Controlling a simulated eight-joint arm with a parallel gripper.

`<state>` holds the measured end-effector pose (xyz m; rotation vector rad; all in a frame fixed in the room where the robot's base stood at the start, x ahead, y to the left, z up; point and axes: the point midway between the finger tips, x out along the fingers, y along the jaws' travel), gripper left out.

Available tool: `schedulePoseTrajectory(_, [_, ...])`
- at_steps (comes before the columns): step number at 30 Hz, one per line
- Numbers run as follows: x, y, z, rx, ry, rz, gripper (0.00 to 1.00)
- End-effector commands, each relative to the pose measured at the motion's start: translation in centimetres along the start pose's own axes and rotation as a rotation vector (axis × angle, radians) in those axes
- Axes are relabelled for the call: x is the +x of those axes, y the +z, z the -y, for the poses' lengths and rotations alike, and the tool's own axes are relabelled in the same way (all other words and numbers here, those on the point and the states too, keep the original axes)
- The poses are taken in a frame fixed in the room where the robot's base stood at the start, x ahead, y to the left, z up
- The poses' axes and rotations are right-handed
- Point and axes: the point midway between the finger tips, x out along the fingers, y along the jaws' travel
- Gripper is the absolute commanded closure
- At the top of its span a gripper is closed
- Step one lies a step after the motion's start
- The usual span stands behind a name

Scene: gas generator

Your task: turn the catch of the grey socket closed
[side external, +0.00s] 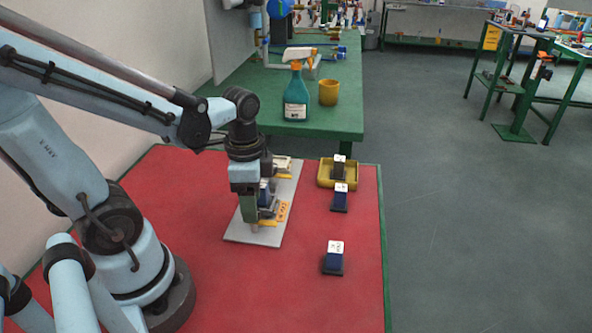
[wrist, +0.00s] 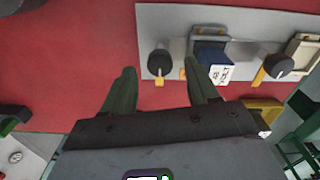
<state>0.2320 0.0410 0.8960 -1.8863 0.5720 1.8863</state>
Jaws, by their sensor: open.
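My gripper (side external: 251,222) points down over the near end of the light grey panel (side external: 240,236). In the wrist view its two green fingers (wrist: 160,66) are apart, with nothing held. A dark round catch with a yellow tab (wrist: 158,63) shows between the fingertips; I cannot tell whether they reach down around it. A blue block with a white label (wrist: 210,50) sits in a socket to its right, partly behind the right finger. A second dark catch with a yellow tab (wrist: 279,65) is beyond it, its tab slanting down-left. A pale, cream-framed socket (wrist: 304,54) is at the far right.
Two dark blue blocks with white tops, one nearer (side external: 333,260) and one farther (side external: 339,199), stand on the red table (side external: 190,190). A yellow tray (side external: 324,176) holds another block. Behind is a green bench with a bottle (side external: 296,95) and yellow cup (side external: 328,92).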

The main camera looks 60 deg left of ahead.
Motion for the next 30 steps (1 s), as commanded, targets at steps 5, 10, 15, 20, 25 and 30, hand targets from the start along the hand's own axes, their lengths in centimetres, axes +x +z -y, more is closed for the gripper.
schedulePoseTrajectory(5, [1.2, 0.0, 0.0, 0.0, 0.0, 0.0, 0.41])
schedulePoseTrajectory(10, [1.7, 0.0, 0.0, 0.0, 0.0, 0.0, 0.41])
schedulePoseTrajectory(15, [1.8, 0.0, 0.0, 0.0, 0.0, 0.0, 0.41])
schedulePoseTrajectory(20, [1.8, 0.0, 0.0, 0.0, 0.0, 0.0, 0.44])
schedulePoseTrajectory(25, [1.8, 0.0, 0.0, 0.0, 0.0, 0.0, 0.7])
schedulePoseTrajectory(30, [1.8, 0.0, 0.0, 0.0, 0.0, 0.0, 0.96])
